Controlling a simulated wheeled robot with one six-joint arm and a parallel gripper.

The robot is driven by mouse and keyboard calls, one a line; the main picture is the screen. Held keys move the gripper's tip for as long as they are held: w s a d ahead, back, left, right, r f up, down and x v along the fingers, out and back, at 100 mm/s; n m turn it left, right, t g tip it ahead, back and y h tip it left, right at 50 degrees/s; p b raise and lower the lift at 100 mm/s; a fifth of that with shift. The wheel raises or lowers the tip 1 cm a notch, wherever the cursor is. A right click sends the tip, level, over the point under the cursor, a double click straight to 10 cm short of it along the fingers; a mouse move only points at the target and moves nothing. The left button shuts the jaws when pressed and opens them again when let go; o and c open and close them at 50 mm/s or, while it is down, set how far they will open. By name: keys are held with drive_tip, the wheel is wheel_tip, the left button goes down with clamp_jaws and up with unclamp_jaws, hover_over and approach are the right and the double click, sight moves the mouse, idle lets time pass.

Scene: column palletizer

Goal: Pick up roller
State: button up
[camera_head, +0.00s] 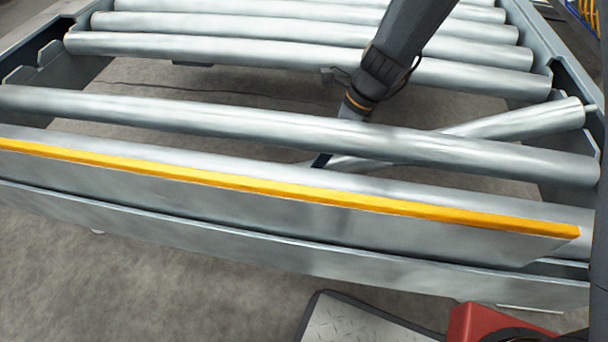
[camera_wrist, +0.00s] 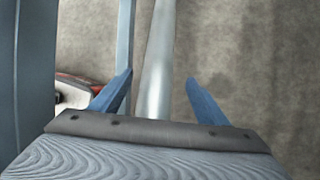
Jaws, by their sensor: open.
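A loose grey metal roller (camera_head: 515,122) lies at a slant in the conveyor gap. Its right end rests at the right side rail, and its left part passes behind the roller in front of it. In the wrist view the roller (camera_wrist: 160,60) runs lengthwise between the two blue fingers of my gripper (camera_wrist: 159,80). The fingers are open, with a gap visible on each side of the roller. In the head view my gripper (camera_head: 322,160) reaches down into the gap near the roller's lower left end, mostly hidden behind the front roller.
Several seated rollers (camera_head: 300,55) fill the back of the conveyor. A seated roller (camera_head: 250,127) crosses in front of the loose one. A yellow-edged front rail (camera_head: 270,185) stands nearer. In the wrist view a blue-grey bar (camera_wrist: 126,40) runs close by the left finger.

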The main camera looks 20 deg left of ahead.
drive_tip(key=shift+a+b+x, duration=0.2)
drive_tip(key=shift+b+x, duration=1.9)
drive_tip(key=shift+x, duration=1.4)
drive_tip(key=shift+s+r, duration=0.15)
drive_tip(key=shift+r, duration=0.1)
clamp_jaws()
